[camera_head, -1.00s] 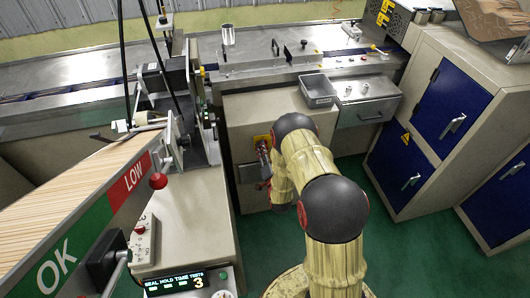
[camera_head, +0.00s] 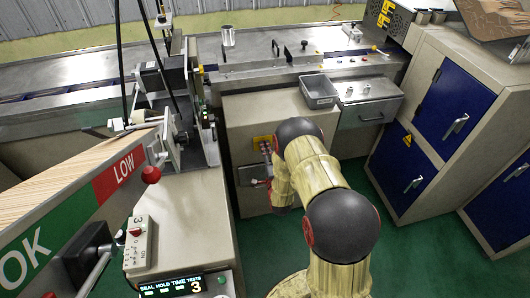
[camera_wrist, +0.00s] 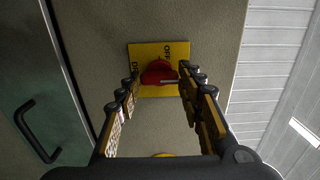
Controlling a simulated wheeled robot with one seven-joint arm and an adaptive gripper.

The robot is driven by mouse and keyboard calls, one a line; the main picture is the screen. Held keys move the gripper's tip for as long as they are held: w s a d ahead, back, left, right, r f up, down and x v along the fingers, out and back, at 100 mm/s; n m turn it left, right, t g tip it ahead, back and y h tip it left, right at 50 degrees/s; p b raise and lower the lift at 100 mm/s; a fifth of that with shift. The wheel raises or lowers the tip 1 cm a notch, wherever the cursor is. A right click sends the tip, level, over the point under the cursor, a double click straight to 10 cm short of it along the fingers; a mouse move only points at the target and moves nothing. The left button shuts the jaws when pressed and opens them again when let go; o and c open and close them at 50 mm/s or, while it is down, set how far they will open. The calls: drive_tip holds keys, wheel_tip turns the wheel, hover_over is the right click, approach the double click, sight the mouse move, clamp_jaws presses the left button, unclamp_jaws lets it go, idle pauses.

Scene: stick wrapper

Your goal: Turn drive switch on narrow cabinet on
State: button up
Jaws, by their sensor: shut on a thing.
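The drive switch (camera_wrist: 159,73) is a red knob with a pale mark on a yellow plate (camera_wrist: 148,91) in the wrist view. In the head view the yellow plate (camera_head: 262,141) is on the front of the narrow beige cabinet (camera_head: 240,112). My gripper (camera_head: 267,156) is against that front, and the knob is mostly hidden there.
A dark handle (camera_wrist: 38,130) on a greenish panel is left in the wrist view. A grey tray (camera_head: 319,93) is on the cabinet top. Blue-doored cabinets (camera_head: 455,98) stand right. A sealing machine with a control box (camera_head: 138,242) is left. Green floor (camera_head: 400,235) is open in front.

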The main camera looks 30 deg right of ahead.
idle(0.5)
drive_tip(key=o, duration=1.2)
drive_tip(key=shift+c, duration=0.2)
drive_tip(key=shift+s, duration=0.1)
drive_tip(key=v, duration=1.2)
